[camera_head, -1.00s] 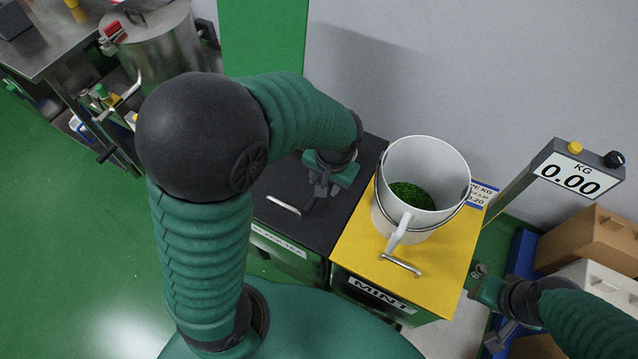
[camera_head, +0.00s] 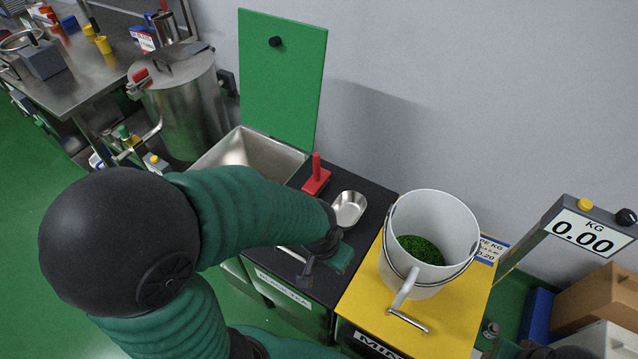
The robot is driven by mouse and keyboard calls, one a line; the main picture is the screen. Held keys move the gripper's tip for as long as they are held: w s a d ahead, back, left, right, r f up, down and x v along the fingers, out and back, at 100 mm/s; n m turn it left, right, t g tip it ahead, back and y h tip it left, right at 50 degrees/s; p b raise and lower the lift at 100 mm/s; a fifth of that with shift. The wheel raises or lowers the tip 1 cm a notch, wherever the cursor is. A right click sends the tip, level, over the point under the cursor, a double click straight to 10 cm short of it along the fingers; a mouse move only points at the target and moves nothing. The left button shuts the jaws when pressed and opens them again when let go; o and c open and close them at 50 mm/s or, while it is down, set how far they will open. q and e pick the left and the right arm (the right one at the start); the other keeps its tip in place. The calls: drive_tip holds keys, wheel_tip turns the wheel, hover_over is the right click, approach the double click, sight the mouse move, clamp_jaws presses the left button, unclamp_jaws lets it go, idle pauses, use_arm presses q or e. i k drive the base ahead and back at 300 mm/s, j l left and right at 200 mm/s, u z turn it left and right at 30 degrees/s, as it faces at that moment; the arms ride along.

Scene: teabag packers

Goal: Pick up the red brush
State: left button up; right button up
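The red brush (camera_head: 316,180) stands on the black lid (camera_head: 372,193) of the black tea bin, near its back left edge, with its handle pointing up. My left gripper (camera_head: 308,272) is over the front part of the same lid, nearer to me than the brush and apart from it. My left forearm passes close in front of the brush. I see no object in the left gripper, and its finger gap is not clear. My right gripper (camera_head: 490,332) shows only in part at the bottom right edge, beside the yellow bin.
A metal scoop (camera_head: 349,208) lies just right of the brush. A white bucket (camera_head: 440,215) of green leaves stands on the yellow lid (camera_head: 460,315). An open metal bin (camera_head: 225,155) with a raised green lid (camera_head: 280,80) is left of the brush. The scale display (camera_head: 585,235) is at right.

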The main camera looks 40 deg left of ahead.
sight(314, 186)
drive_tip(key=k+l+u, duration=0.1)
drive_tip(key=u, duration=0.35)
drive_tip(key=k+l+u, duration=0.1)
drive_tip(key=u, duration=0.35)
drive_tip(key=k+u, duration=0.2)
drive_tip(key=u, duration=0.2)
drive_tip(key=i, duration=0.4)
